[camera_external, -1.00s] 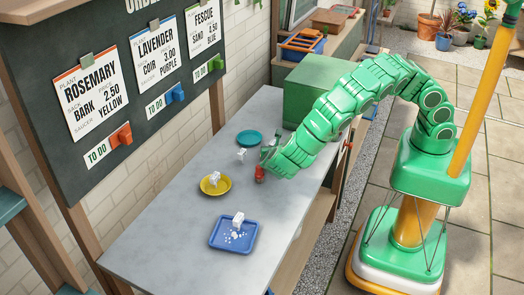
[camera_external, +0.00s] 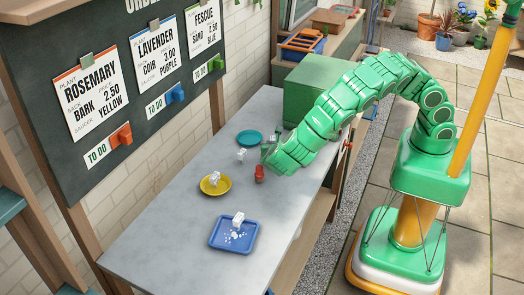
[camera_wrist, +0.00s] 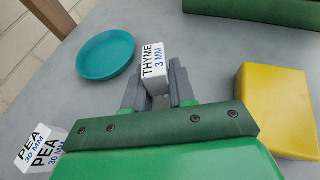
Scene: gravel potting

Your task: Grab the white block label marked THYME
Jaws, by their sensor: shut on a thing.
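The white block label marked THYME 3 MM (camera_wrist: 154,62) stands between the two grey fingers of my gripper (camera_wrist: 157,86) in the wrist view. My gripper is shut on it, and its printed face shows above the fingers. In the external view my green arm end (camera_external: 285,155) reaches down to the grey table near the teal saucer.
A teal saucer (camera_wrist: 105,53) lies left of the gripper. A white PEA 30 MM block (camera_wrist: 42,147) is lower left. A yellow block (camera_wrist: 280,110) is close on the right. A yellow saucer (camera_external: 226,187) and a blue tray (camera_external: 217,243) hold white blocks. A green box (camera_external: 310,98) stands behind.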

